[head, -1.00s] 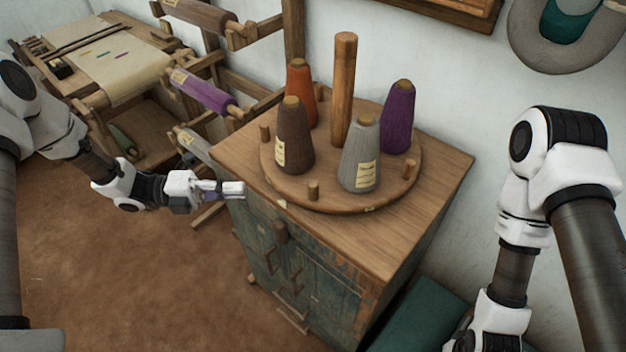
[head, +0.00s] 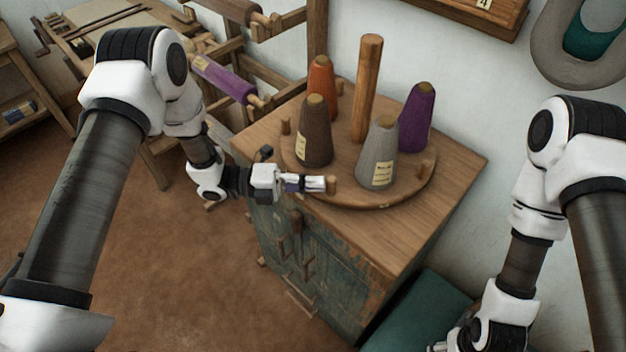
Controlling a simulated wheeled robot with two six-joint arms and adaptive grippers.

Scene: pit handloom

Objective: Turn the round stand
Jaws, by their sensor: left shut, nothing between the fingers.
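The round stand (head: 390,205) is a wooden disc on top of a cabinet, with a tall centre post (head: 367,88) and short pegs near its rim. It carries a brown cone (head: 315,137), an orange cone (head: 321,82), a grey cone (head: 379,155) and a purple cone (head: 416,118). My left gripper (head: 318,184) is shut and empty at the stand's front left rim.
The cabinet top (head: 440,190) is bare to the right of the stand. A wooden frame with a purple roll (head: 222,78) stands behind on the left. A teal bench or cushion (head: 420,310) lies low at the right. The brown floor is open at the left front.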

